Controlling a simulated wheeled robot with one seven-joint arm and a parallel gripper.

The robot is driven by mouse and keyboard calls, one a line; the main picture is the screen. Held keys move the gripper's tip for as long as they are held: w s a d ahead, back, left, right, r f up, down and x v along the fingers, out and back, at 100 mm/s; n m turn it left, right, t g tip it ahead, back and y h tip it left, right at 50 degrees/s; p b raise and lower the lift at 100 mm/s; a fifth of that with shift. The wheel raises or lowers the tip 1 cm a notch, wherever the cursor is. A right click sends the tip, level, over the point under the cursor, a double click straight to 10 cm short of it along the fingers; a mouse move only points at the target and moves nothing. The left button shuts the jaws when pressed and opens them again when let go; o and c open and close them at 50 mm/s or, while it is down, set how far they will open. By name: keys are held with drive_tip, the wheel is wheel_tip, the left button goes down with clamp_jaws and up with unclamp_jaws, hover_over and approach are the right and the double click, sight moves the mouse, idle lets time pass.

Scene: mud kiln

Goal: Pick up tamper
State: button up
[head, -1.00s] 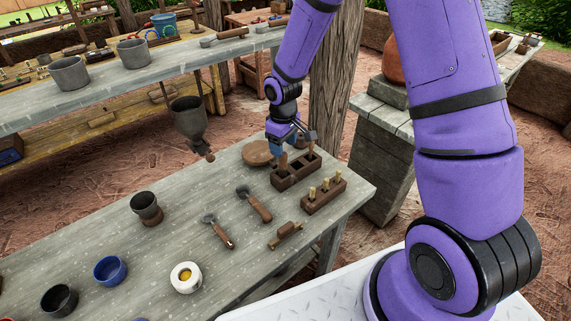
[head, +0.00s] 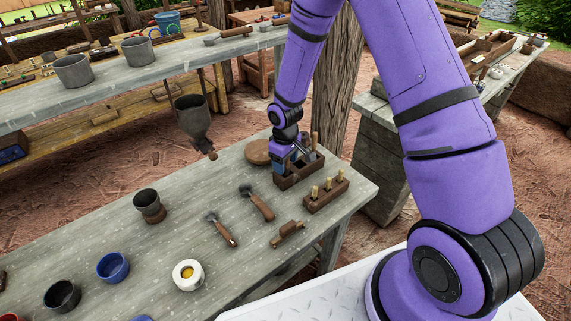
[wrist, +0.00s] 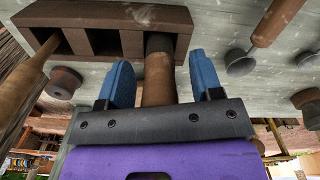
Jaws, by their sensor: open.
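A wooden-handled tool with a dark lower end (wrist: 158,80) stands in an end slot of the dark wooden slotted block (wrist: 100,12), and is probably the tamper; its head is hidden in the slot. My gripper (wrist: 165,80) is open, with one blue finger on each side of the handle and small gaps showing between. In the head view, my gripper (head: 288,163) is low over the left end of the block (head: 303,178) and hides this handle. A second wooden handle (head: 314,141) stands in the block's far end; the middle slot looks empty.
A smaller rack (head: 326,196) with several light-handled tools stands right of the block. Two tools with round dark heads (head: 258,204) (head: 222,231) and a small wooden piece (head: 288,233) lie in front. A round wooden disc (head: 257,151) lies behind left. Cups stand front left.

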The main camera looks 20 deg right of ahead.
drive_tip(key=c, duration=1)
